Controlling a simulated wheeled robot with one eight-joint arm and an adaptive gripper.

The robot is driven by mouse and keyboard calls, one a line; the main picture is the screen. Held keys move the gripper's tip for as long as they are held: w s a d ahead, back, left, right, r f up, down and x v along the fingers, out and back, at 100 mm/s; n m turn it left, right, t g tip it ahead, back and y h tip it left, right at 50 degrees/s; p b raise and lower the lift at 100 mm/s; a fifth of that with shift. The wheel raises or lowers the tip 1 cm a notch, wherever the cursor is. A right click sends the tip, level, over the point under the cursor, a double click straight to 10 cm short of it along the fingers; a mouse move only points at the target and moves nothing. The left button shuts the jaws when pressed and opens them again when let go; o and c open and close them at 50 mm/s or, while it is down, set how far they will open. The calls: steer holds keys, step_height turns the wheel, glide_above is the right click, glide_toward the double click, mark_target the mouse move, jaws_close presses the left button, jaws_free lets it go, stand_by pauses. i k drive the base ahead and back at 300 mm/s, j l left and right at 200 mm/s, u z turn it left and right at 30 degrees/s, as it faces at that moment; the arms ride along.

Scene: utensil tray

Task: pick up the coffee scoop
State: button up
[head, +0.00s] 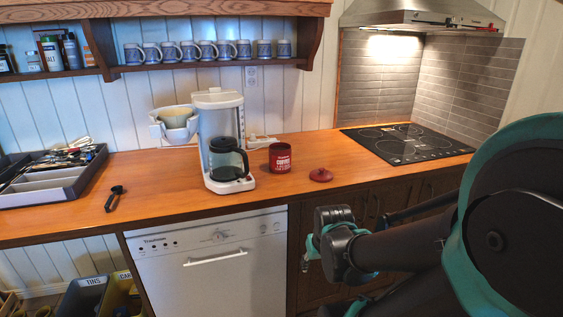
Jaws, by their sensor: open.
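The coffee scoop (114,196) is small and black. It lies on the wooden counter, right of the utensil tray (62,186) and left of the coffee maker, with its round bowl at the far end and its handle towards the front edge. My gripper (306,262) shows small at the end of my arm, in front of the dark cabinets and below the counter top. It is well to the right of the scoop and apart from it. It is open, and I see nothing in it. Its fingers are partly hidden by the wrist.
A white coffee maker (212,128) with a glass carafe stands mid-counter. A red coffee canister (280,157) and its dark red lid (321,175) are to its right, then a black cooktop (408,143). A dishwasher (215,262) is below. The counter around the scoop is clear.

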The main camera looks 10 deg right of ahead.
mark_target(117, 189)
steer(key=u, duration=1.3)
